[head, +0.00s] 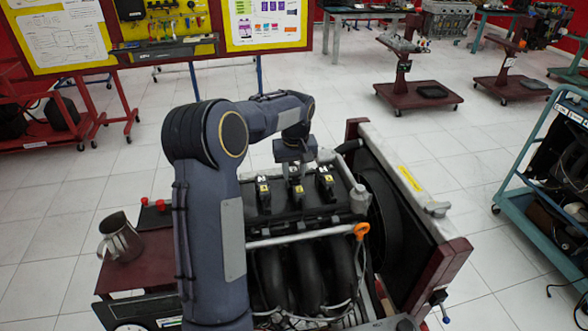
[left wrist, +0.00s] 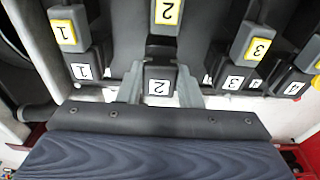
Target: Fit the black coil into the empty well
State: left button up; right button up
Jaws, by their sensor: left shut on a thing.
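My left gripper (head: 295,162) is above the top of the engine (head: 300,215). In the left wrist view, its two fingers (left wrist: 159,88) are on either side of the black coil marked 2 (left wrist: 158,72). It is shut on this coil. The coil is in line with the row of other black coils, marked 1 (left wrist: 83,55) and 3 (left wrist: 240,65), with another at the right edge (left wrist: 293,75). The well under the held coil is hidden, and I cannot tell how deep the coil sits. My right gripper is not in view.
A silver pipe (head: 290,237) with an orange ring handle (head: 361,230) crosses the engine's near side. A radiator in a dark red frame (head: 430,215) stands right. A metal jug (head: 120,240) stands on the dark red stand at left.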

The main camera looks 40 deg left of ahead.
pick_arm(q)
jog(key=shift+f, duration=0.1)
dwell(0.3)
jog(key=shift+f+b, duration=0.4)
jog(key=shift+f, duration=0.2)
jog(key=o, duration=1.2)
jog(key=shift+c, duration=0.2)
jog(key=shift+o, duration=0.4)
jog(key=shift+o, duration=1.1)
jog(key=shift+r+p, duration=1.3)
jog(key=shift+r, duration=0.25)
